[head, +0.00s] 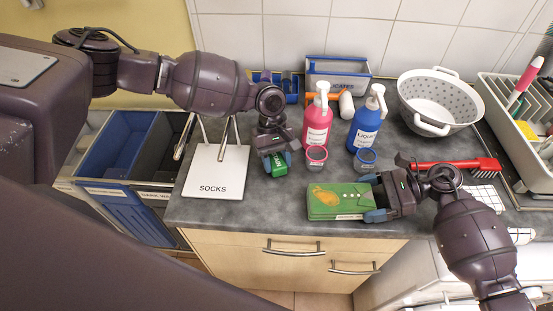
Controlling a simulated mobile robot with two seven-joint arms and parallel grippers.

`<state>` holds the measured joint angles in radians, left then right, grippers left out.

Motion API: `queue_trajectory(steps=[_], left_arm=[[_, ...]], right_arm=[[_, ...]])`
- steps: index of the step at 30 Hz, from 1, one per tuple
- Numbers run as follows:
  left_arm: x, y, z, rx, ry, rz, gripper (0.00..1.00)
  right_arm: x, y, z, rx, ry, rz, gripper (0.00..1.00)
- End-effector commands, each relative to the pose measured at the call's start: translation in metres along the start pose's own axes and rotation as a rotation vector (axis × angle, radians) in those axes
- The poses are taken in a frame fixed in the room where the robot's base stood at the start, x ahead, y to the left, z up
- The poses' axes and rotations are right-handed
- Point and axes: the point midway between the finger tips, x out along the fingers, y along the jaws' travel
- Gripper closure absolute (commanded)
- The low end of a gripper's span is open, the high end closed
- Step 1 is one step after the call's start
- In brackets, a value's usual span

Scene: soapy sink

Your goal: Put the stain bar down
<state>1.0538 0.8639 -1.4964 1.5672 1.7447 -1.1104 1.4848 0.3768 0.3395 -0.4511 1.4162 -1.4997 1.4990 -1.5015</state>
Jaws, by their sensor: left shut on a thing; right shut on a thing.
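My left gripper (277,160) is shut on a small green block (279,164) with pale lettering, over the middle of the grey counter. My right gripper (372,204) is shut on the right end of a flat green box (338,200) with a yellow-orange picture, at the counter's front edge. Neither label reads clearly, so I cannot tell for certain which one is the stain bar. I cannot tell whether either thing touches the counter (235,210).
Pink (317,125) and blue (366,125) pump bottles stand behind, with small cups (316,156) in front. A white SOCKS board (215,172) is left. A colander (438,100), red brush (460,165) and dish rack (510,130) are right. Some counter between the board and green box is bare.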

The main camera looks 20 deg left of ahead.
Motion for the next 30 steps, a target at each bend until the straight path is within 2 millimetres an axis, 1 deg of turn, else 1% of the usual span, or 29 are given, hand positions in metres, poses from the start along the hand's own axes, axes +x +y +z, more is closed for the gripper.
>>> queue_trajectory(steps=[3,4,8,23,26,30], left_arm=[[0.003,0.000,-0.001,0.000,0.000,0.001,0.80],[0.003,0.000,-0.001,0.001,0.001,0.001,0.53],[0.004,-0.001,-0.001,-0.001,0.000,-0.002,0.33],[0.005,-0.005,-0.002,-0.005,-0.002,-0.011,0.32],[-0.003,-0.004,0.000,-0.006,-0.002,-0.009,0.32],[-0.027,-0.002,0.000,-0.004,0.001,-0.004,0.32]], right_arm=[[0.000,0.000,-0.001,0.001,0.001,0.000,0.60],[0.000,0.000,-0.001,0.001,0.000,0.000,0.60],[0.000,0.000,0.000,0.000,0.000,0.000,0.60],[0.000,0.000,-0.001,0.000,0.000,0.000,0.60],[0.000,0.000,-0.001,0.000,0.000,0.000,0.60],[0.000,0.000,-0.001,0.000,0.000,0.000,0.60]])
